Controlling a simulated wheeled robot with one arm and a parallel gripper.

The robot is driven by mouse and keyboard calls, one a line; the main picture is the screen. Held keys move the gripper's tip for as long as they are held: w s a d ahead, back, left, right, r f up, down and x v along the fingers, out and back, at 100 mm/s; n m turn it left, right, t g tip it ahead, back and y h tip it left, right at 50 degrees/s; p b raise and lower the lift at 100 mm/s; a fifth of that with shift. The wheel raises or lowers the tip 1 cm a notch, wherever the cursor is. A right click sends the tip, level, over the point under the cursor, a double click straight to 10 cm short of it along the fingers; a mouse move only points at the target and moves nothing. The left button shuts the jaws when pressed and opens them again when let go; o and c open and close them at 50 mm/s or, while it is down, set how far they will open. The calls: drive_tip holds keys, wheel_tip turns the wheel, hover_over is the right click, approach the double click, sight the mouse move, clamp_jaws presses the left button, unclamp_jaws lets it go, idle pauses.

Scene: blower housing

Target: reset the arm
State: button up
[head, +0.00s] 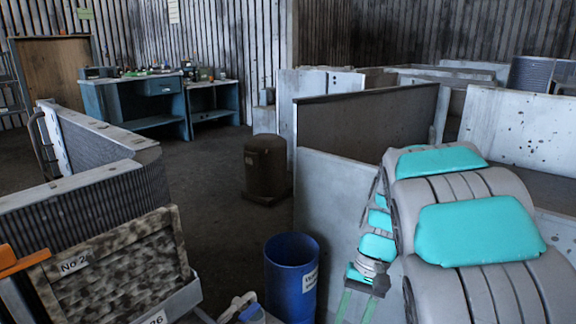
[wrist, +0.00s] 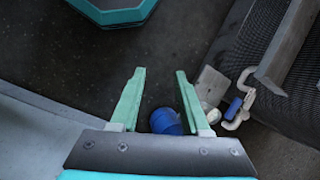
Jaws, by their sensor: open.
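My arm (head: 470,235), grey with teal pads, comes in from the right of the head view and bends down toward the middle. My gripper (head: 356,304) points downward at the end of it, its green fingers partly cut off by the lower edge. In the wrist view my gripper (wrist: 159,74) shows two green fingers spread apart with nothing between their tips. Dark floor lies beyond them. A blue bin (wrist: 166,121) shows low between the fingers, farther away; I cannot tell its exact distance.
The blue bin (head: 291,278) stands left of my gripper. A pale panel (head: 335,205) is close behind the arm. A brown canister (head: 265,166) stands on the floor. Ribbed housing parts (head: 85,195) are at left, a workbench (head: 135,103) at the back. Open floor lies between.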

drive_tip(key=s+d+r+n+t+h, duration=0.1)
drive_tip(key=s+d+n+h, duration=0.1)
drive_tip(key=s, duration=2.1)
drive_tip(key=shift+d+r+t+h, duration=0.2)
drive_tip(key=shift+t+h, duration=0.2)
drive_tip(key=shift+h, duration=0.2)
